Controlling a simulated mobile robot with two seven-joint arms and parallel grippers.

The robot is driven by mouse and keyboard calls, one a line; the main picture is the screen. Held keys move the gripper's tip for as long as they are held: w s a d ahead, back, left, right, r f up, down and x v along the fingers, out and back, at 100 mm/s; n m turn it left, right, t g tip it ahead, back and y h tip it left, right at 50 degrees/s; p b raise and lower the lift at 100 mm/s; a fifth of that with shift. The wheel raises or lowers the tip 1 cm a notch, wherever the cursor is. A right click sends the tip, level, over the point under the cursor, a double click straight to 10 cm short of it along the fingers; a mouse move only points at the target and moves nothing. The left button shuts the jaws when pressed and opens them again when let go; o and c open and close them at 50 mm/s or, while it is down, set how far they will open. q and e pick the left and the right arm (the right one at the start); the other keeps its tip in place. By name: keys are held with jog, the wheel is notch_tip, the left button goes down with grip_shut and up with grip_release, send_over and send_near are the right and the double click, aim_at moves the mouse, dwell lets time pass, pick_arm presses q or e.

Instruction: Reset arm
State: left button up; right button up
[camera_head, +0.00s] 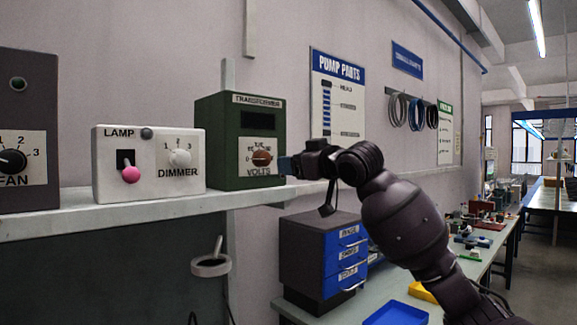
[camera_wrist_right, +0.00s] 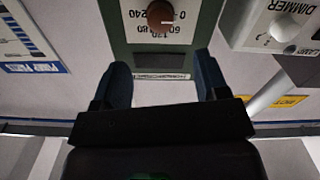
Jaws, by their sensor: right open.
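My right arm comes in from the right in the head view, and its gripper (camera_head: 283,165) is in front of the right part of the green transformer box (camera_head: 232,110). The transformer's brown VOLTS knob (camera_head: 261,158) is just left of the fingertips. In the right wrist view the picture is upside down; the right gripper's two blue fingers (camera_wrist_right: 165,82) are spread apart with nothing between them. The brown knob (camera_wrist_right: 160,15) is beyond the fingertips, apart from them. My left gripper is not in view.
A white box with a pink LAMP lever (camera_head: 131,174) and a DIMMER knob (camera_head: 180,158) stands on the shelf (camera_head: 100,216). A grey FAN box (camera_head: 24,95) is at far left. Below are a blue drawer cabinet (camera_head: 340,262) and a blue tray (camera_head: 396,313) on a bench.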

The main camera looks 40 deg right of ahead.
jog(key=shift+s, duration=0.1)
dwell(0.6)
jog(key=a+f+n, duration=0.1)
jog(key=a+f, duration=0.2)
jog(key=f, duration=0.9)
jog(key=a+f+n, duration=0.1)
jog(key=a+f, duration=0.2)
jog(key=f, duration=0.9)
jog(key=a+f, duration=0.2)
jog(key=f, duration=1.1)
jog(key=s+a+f+m+g, duration=0.2)
jog(key=s+a+f+g, duration=0.1)
jog(key=s+f, duration=1)
jog(key=s+a+f+m+g+h, duration=0.1)
jog(key=s+a+f, duration=0.5)
jog(key=s+f, duration=0.8)
notch_tip(320, 180, down, 4)
jog(key=shift+s+a+f+m+g, duration=0.15)
jog(key=shift+s+m+g, duration=0.15)
jog(key=shift+m+g, duration=0.65)
jog(key=shift+n+g, duration=0.25)
